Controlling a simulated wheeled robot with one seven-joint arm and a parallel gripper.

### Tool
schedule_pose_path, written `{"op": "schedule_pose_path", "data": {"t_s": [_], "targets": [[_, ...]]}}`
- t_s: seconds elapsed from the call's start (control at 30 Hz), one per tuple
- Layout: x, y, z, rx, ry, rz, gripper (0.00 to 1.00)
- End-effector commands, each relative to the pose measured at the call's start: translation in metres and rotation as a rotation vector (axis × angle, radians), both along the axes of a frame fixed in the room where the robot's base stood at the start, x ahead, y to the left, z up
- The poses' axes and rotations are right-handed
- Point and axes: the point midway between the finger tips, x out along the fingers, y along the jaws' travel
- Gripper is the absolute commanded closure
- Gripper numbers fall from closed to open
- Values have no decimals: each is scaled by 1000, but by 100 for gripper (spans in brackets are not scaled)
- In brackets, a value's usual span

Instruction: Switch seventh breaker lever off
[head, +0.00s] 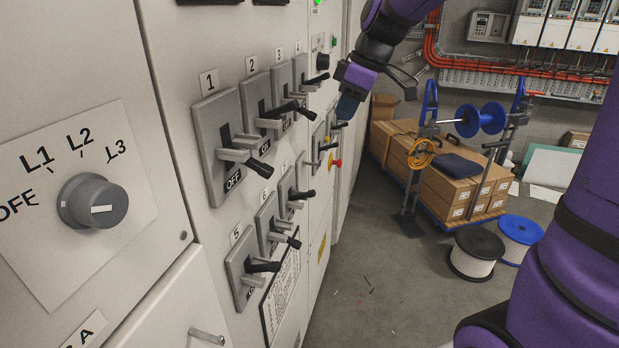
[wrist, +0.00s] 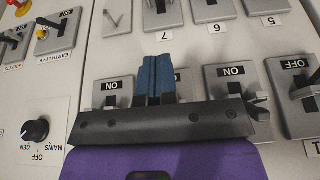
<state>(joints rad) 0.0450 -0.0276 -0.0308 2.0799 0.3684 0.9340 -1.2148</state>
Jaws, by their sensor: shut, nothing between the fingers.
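The seventh breaker is the third grey plate in the lower row in the head view (head: 286,193). Its dark lever (head: 302,195) sticks out to the right, and I cannot read its state window. In the wrist view the seventh breaker (wrist: 163,18) is upside down at the top, partly cut off, beside its "7" label (wrist: 161,36). My gripper (head: 347,106) is shut and empty, out in front of the panel, above and beyond the seventh lever in the head view. Its blue fingertips (wrist: 157,58) show just below the "7" label in the wrist view, apart from the lever.
Breakers 5 (head: 240,265) and 6 (head: 264,222) sit nearer in the same row. Breaker 1 (head: 206,117) reads OFF; other upper-row breakers read ON, their levers protruding. A rotary knob (head: 92,200) is at left.

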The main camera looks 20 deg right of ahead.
Motion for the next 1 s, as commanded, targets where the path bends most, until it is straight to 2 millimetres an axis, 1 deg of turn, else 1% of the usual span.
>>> {"op": "schedule_pose_path", "data": {"t_s": [0.33,0.47,0.57,0.67,1.0], "targets": [[0,0,-1,0,0,2,100],[1,2,-7,1,3,2,100],[4,5,-19,0,4,2,100],[7,10,-35,1,5,3,100],[20,28,-95,0,4,2,100]]}}
